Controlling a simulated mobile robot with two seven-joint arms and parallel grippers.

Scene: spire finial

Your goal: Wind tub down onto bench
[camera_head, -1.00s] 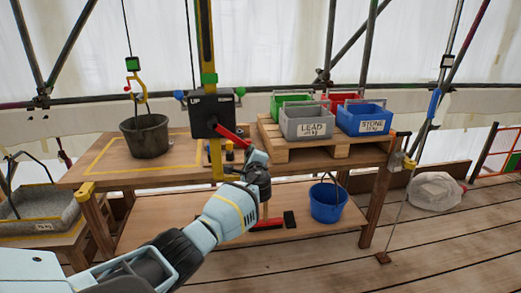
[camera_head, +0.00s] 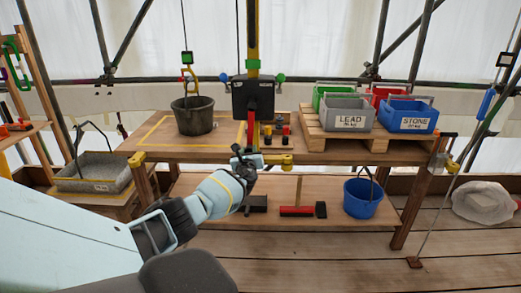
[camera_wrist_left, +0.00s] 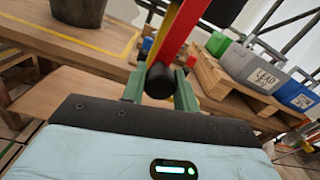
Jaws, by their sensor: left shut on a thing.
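The tub (camera_head: 194,117), a dark grey bucket, hangs upright from a yellow hook (camera_head: 187,76) on a cable. It is over the yellow outlined area on the bench (camera_head: 290,152); I cannot tell whether its base touches the wood. The black winch box (camera_head: 252,98) is on a yellow post right of the tub. My left gripper (camera_head: 246,160) is at the bench's front edge below the winch. In the left wrist view its fingers (camera_wrist_left: 160,85) are shut on the black knob of the red crank (camera_wrist_left: 180,35). The tub's lower part also shows there (camera_wrist_left: 78,10). My right gripper is out of view.
A pallet (camera_head: 370,136) at the bench's right holds several crates, including a grey LEAD crate (camera_head: 346,113) and a blue STONE crate (camera_head: 408,116). A blue bucket (camera_head: 363,198) and red-headed tool (camera_head: 297,211) are on the lower shelf. A grey trough (camera_head: 93,172) stands at left.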

